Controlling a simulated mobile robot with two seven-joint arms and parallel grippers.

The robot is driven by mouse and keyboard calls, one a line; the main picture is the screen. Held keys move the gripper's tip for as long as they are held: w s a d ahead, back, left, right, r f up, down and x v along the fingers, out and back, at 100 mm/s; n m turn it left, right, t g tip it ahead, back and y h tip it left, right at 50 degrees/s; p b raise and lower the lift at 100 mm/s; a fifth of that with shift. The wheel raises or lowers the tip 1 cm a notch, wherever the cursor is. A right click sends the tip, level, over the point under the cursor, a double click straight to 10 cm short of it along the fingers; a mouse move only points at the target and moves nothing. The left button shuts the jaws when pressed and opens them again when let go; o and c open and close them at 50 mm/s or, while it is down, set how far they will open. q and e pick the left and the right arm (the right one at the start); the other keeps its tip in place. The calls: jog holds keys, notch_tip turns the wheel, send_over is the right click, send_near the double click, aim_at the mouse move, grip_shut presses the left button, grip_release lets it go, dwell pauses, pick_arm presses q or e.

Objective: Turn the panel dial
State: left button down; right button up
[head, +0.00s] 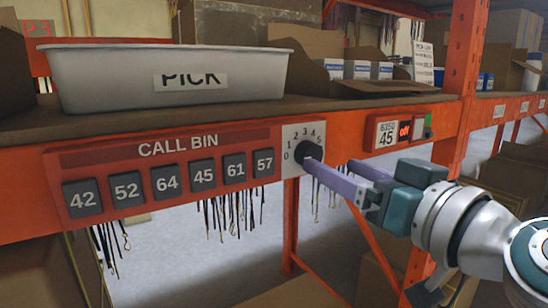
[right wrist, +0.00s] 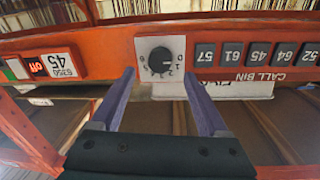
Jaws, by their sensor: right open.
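The panel dial is a black round knob (head: 309,151) on a white plate with an arc of numbers, set on the orange rack beam. It also shows in the right wrist view (right wrist: 161,61), where the plate appears upside down. My right gripper (head: 330,165) is open, with two purple fingers pointing at the panel. In the head view one finger overlaps the knob's lower edge. In the right wrist view the fingertips (right wrist: 158,76) lie either side of the knob, with space between; I cannot tell whether they touch the panel. The knob's exact setting is unclear. My left gripper is not in view.
Left of the dial is a CALL BIN panel (head: 138,149) with several numbered dark buttons. To its right is a small label and red display (head: 404,129) reading "off". A white PICK bin (head: 120,80) stands on the shelf above. Dark straps hang below the beam.

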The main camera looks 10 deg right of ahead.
aim_at(314, 157)
jog(key=x, duration=0.5)
grip_shut()
dwell(0.7)
